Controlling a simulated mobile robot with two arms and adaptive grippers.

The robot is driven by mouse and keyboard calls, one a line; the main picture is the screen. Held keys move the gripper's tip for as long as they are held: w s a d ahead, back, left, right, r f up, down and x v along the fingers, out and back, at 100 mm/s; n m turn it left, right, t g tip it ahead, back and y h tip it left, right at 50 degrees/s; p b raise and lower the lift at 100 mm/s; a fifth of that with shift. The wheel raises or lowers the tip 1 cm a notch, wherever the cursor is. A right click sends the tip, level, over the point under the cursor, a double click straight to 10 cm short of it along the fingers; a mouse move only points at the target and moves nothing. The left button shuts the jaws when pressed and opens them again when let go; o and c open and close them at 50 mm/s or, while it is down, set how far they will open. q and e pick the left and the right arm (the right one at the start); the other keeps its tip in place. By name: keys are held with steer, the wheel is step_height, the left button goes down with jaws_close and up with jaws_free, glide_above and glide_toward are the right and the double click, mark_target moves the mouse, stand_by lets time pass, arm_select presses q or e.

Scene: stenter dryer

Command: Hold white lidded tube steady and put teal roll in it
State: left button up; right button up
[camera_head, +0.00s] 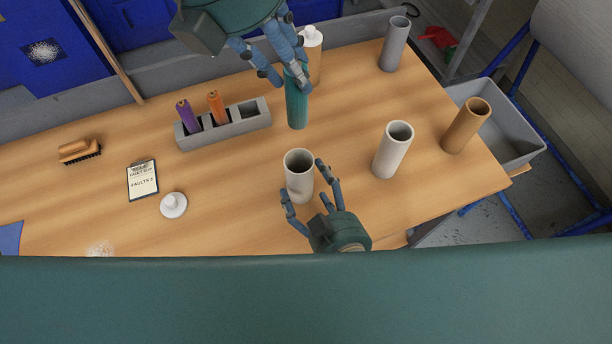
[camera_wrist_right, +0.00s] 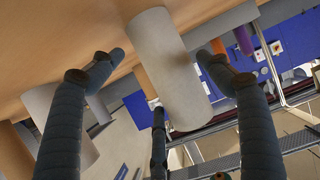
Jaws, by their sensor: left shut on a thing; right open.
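A teal roll (camera_head: 297,106) stands near upright over the table, below my left gripper (camera_head: 283,72), which is shut on its upper end. An open-topped white tube (camera_head: 299,178) stands in front of it, its dark mouth facing up and apparently empty. My right gripper (camera_head: 304,184) is open, its fingers on both sides of that tube; I cannot tell whether they touch it. In the right wrist view the white tube (camera_wrist_right: 168,65) lies between the spread fingers. A round white lid with a knob (camera_head: 173,206) lies on the table to the left.
A grey rack (camera_head: 262,121) holds a purple and an orange roll, with one slot empty. A tan tube with a white lid stands behind my left gripper. Grey, white (camera_head: 393,152) and brown (camera_head: 466,127) open tubes stand right. A brush and clipboard (camera_head: 142,181) lie left.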

mark_target(309, 187)
steer(key=shift+x, duration=2.05)
steer(key=shift+c, duration=0.3)
steer(key=c, duration=0.9)
arm_select(q)
steer(key=shift+f, duration=6.5)
steer(key=o, duration=1.2)
arm_select(e)
steer(key=shift+s, duration=0.1)
